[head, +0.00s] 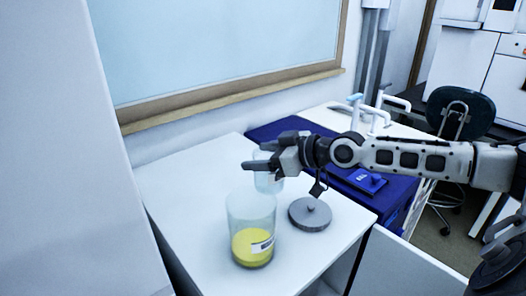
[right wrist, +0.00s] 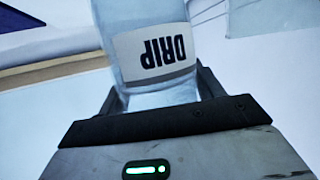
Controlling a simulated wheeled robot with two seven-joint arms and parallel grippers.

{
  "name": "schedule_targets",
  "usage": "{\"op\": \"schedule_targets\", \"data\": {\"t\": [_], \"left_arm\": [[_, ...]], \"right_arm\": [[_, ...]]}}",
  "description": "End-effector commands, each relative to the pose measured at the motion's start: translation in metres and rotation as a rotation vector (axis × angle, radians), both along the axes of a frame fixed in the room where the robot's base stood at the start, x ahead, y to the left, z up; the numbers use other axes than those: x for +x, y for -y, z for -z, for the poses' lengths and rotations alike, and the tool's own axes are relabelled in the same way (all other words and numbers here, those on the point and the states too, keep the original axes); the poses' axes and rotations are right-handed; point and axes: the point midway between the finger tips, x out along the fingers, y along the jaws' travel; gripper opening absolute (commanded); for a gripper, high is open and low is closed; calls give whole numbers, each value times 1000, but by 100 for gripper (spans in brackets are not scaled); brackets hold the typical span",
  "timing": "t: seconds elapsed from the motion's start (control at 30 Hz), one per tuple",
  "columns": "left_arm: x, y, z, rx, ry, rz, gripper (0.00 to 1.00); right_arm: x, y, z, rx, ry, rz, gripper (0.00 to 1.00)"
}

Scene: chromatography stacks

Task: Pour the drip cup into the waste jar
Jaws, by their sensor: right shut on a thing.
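The drip cup (right wrist: 155,50) is clear with a white label reading "DRIP", upside down in the right wrist view. My right gripper (right wrist: 158,92) is shut on it. In the head view my right gripper (head: 262,159) is behind the waste jar, and the cup (head: 268,182) shows partly below and behind its fingers. The waste jar (head: 251,213) is a tall clear jar with yellow liquid at the bottom and a small label. It stands upright and open on the white table. My left gripper is not in view.
A grey round lid (head: 310,214) with a knob lies on the white table (head: 190,190) right of the jar. A blue mat (head: 395,200) with a small blue item (head: 367,181) lies further right. A wall and window frame stand behind.

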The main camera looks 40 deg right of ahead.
Motion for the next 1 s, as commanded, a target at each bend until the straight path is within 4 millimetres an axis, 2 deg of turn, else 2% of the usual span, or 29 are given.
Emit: {"op": "schedule_targets", "data": {"t": [0.03,0.27,0.33,0.73,1.0], "left_arm": [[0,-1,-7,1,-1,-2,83],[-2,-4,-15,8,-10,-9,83],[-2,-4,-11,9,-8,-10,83],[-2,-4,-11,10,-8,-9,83],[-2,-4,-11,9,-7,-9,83]], "right_arm": [[-1,-1,-8,-8,8,-1,35],[-3,-4,-19,-47,40,-2,35],[-4,-7,-18,-60,49,-7,35],[-8,-12,-35,-134,100,-4,35],[-15,-22,-41,-229,166,-5,35]]}}
